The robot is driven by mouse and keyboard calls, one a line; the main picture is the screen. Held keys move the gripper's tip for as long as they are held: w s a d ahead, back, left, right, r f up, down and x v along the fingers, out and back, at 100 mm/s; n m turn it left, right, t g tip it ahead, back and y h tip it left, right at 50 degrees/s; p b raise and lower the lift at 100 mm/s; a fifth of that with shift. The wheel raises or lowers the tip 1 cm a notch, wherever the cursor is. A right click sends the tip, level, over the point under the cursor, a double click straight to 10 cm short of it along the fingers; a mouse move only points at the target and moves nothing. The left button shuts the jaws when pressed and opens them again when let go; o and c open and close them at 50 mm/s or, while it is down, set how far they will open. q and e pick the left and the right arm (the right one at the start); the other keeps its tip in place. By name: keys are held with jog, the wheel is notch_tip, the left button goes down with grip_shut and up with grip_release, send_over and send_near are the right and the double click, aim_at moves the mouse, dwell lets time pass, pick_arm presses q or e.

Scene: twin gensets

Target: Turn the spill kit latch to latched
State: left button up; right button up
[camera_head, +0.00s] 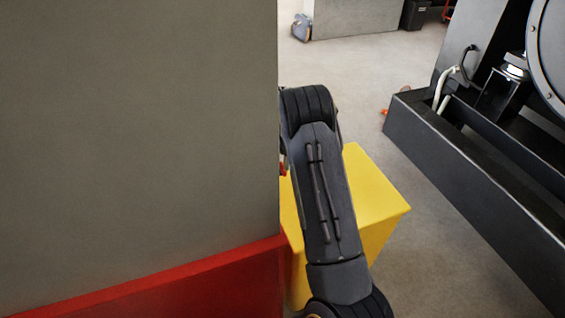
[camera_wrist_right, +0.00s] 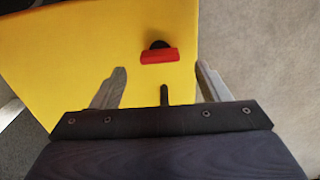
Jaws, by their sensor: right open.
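The spill kit is a yellow box (camera_head: 375,190) on the floor, partly hidden behind my right arm in the head view. In the right wrist view its yellow face (camera_wrist_right: 60,50) fills much of the picture. The latch has a red handle (camera_wrist_right: 159,56) lying roughly level across the picture, with a black round part (camera_wrist_right: 160,44) behind it. My right gripper (camera_wrist_right: 161,66) is open and empty, with one finger to each side of the red handle and apart from it. In the head view the right jaws are hidden. My left gripper is not in view.
A large grey panel (camera_head: 140,130) with a red base (camera_head: 180,285) blocks the left side of the head view. A black genset frame (camera_head: 470,185) stands at the right. A short dark bar (camera_wrist_right: 164,94) shows between the fingers.

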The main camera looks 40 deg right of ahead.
jog(key=shift+r, duration=1.5)
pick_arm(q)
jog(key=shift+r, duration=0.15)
